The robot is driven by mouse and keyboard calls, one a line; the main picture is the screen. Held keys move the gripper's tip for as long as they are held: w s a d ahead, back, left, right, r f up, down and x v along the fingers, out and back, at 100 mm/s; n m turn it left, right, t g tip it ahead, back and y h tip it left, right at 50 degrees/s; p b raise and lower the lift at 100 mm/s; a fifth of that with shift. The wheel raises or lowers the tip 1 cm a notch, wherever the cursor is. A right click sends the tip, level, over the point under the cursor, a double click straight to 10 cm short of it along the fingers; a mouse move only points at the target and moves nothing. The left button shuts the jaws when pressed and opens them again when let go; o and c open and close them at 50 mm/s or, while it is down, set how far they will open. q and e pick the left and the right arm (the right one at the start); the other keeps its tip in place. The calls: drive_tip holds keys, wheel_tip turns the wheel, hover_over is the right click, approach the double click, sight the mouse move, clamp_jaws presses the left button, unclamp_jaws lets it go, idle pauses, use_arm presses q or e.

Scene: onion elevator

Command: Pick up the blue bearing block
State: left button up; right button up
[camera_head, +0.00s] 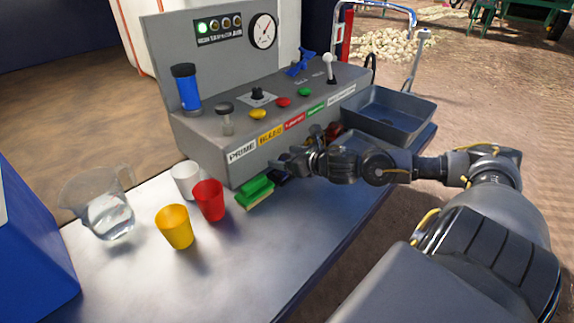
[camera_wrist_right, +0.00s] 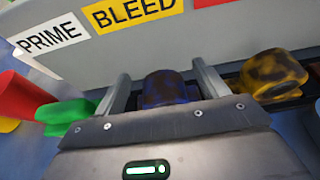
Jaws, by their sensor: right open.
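The blue bearing block (camera_wrist_right: 168,88) is dark blue with brown rusty patches. In the right wrist view it sits between the two fingers of my right gripper (camera_wrist_right: 165,82), with a gap visible on each side. The gripper is open, and its housing hides the near part of the block. In the head view my right gripper (camera_head: 283,163) is low at the front of the grey console, and the block (camera_head: 277,175) shows only as a small dark patch under it. My left gripper is not in view.
A green block (camera_head: 255,191) lies just left of the gripper; a rusty yellow block (camera_wrist_right: 274,75) lies to its right. The console (camera_head: 205,148) rises behind. Red (camera_head: 209,200), yellow (camera_head: 175,227) and white (camera_head: 184,180) cups and a water jug (camera_head: 108,215) stand left.

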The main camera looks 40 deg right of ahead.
drive_tip(key=shift+c, duration=1.3)
drive_tip(key=shift+r, duration=0.1)
drive_tip(key=c, duration=1.1)
